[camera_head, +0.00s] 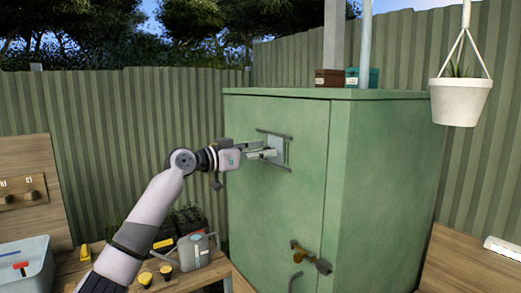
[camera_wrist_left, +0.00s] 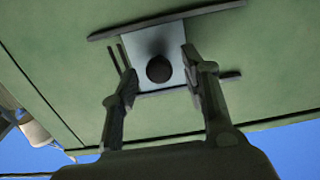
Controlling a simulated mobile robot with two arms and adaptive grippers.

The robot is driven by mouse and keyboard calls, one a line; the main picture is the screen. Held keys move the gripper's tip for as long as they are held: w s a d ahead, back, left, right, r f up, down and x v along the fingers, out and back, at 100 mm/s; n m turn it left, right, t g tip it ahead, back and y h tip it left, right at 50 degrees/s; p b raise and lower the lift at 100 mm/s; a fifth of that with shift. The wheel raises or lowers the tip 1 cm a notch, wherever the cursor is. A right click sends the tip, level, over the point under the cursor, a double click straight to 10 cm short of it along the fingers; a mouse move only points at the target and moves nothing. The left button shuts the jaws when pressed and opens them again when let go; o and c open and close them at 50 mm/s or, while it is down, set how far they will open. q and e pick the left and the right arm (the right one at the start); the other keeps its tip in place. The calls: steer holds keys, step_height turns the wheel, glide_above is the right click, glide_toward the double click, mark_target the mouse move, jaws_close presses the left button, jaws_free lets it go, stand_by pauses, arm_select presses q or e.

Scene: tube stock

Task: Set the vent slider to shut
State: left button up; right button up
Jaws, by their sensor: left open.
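The vent slider is a pale plate (camera_head: 277,146) between two dark rails on the front of a green cabinet (camera_head: 272,205). In the left wrist view the plate (camera_wrist_left: 140,45) carries a round dark knob (camera_wrist_left: 159,69). My left gripper (camera_head: 265,151) reaches the slider from the left. In the left wrist view its two fingers (camera_wrist_left: 157,68) are open, one on each side of the knob, with gaps showing between them and it. Dark slots show beside the plate's left edge. In the head view the fingers hide the knob. My right gripper is not in view.
A brown latch (camera_head: 311,257) and a handle sit low on the cabinet front. A watering can (camera_head: 197,251) stands on a wooden bench below my arm. A white planter (camera_head: 460,101) hangs at right. Small boxes (camera_head: 327,77) sit on the cabinet top.

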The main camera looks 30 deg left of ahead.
arm_select(q)
steer(key=shift+c, duration=0.6)
jaws_close()
